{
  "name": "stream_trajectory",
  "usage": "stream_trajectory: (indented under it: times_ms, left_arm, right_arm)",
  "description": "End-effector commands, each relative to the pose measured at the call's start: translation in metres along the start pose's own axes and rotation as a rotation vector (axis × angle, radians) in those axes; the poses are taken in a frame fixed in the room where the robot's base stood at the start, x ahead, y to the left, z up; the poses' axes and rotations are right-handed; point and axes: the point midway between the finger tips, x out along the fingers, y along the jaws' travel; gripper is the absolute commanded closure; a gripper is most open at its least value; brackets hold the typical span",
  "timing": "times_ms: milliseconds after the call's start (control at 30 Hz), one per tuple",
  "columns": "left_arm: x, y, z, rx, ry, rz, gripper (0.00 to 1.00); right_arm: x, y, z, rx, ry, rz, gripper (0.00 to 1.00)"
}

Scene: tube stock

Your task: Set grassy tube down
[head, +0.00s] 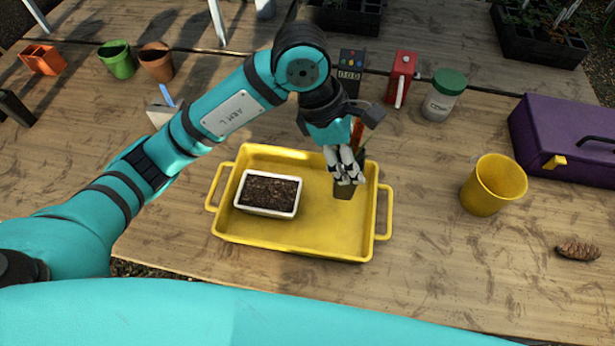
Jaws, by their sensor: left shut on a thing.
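My left gripper (345,178) is over the right part of the yellow tray (310,243), with its fingers pointing down. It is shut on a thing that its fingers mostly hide. A small dark olive piece (343,192) shows just below the fingertips, inside the tray; I take it for the grassy tube, but its shape is unclear. I cannot tell whether it touches the tray floor. A white-rimmed box of dark soil (268,193) sits in the left part of the tray. My right gripper is not in view.
A yellow cup (493,185) and a purple toolbox (570,140) stand to the right. A lidded jar (443,95), a red item (401,78) and a timer (350,75) stand behind. Green (118,60) and brown (157,62) pots are back left. The tray's middle is bare.

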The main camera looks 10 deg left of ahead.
Motion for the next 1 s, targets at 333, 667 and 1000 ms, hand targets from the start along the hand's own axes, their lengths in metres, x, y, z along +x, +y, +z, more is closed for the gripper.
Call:
stream_trajectory:
  times_ms: [333,667,1000]
  left_arm:
    - [0.046,-0.002,-0.019,-0.003,0.000,-0.005,0.93]
    - [0.076,-0.001,-0.032,-0.002,0.000,-0.005,0.93]
    - [0.092,0.000,-0.038,0.001,-0.001,0.000,0.93]
  right_arm:
    - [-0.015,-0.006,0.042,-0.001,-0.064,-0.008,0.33]
    - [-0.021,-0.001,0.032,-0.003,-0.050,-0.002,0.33]
    - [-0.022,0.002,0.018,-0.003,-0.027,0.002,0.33]
